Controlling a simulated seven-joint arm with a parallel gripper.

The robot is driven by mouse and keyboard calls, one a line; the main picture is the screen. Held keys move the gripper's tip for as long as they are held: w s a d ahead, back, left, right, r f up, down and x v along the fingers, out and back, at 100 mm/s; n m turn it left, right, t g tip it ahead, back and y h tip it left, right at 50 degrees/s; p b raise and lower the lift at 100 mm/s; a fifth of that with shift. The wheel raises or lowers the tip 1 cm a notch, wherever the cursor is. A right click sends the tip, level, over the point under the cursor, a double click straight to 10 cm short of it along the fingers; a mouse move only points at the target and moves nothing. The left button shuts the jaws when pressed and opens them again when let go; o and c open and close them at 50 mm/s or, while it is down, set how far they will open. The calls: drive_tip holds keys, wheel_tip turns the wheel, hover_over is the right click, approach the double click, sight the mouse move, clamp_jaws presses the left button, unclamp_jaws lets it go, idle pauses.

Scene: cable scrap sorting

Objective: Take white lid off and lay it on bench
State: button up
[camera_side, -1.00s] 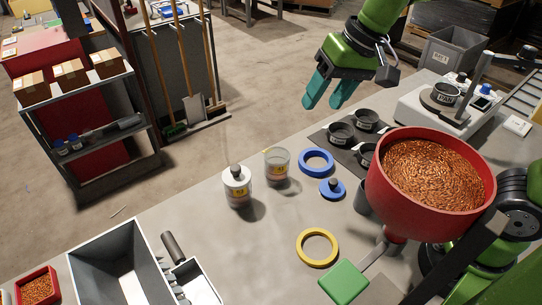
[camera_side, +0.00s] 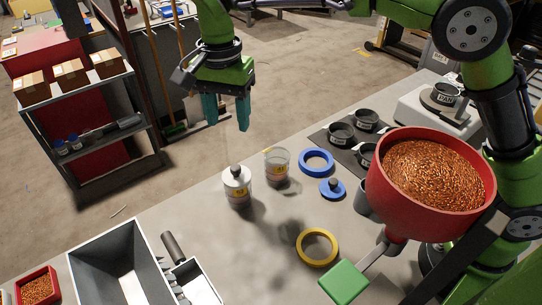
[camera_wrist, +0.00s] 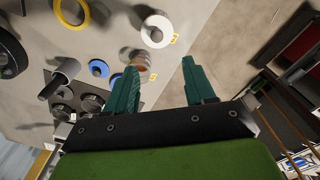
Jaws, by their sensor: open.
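The white lid (camera_side: 236,174) with a dark knob sits on a jar (camera_side: 238,194) with a yellow label on the bench (camera_side: 190,216). In the wrist view the lid (camera_wrist: 156,32) shows from above as a white disc with a dark centre. My gripper (camera_side: 228,128) is open and empty, fingers pointing down, above and slightly left of the lidded jar and apart from it. Its teal fingers also show in the wrist view (camera_wrist: 160,70).
An open jar (camera_side: 277,167) stands right of the lidded one. A blue ring (camera_side: 316,162), a blue lid (camera_side: 332,189) and a yellow ring (camera_side: 317,247) lie nearby. A red hopper (camera_side: 378,195) of copper granules stands at the right. Bench in front of the jars is clear.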

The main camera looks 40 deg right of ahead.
hover_over(236, 167)
drive_tip(key=f, duration=0.7)
drive_tip(key=shift+w, duration=0.3)
drive_tip(key=shift+s+f, duration=0.15)
drive_tip(key=shift+f, duration=1.15)
drive_tip(key=shift+s+f, duration=0.1)
drive_tip(key=shift+f, duration=1.2)
drive_tip(key=shift+c, duration=0.5)
clamp_jaws()
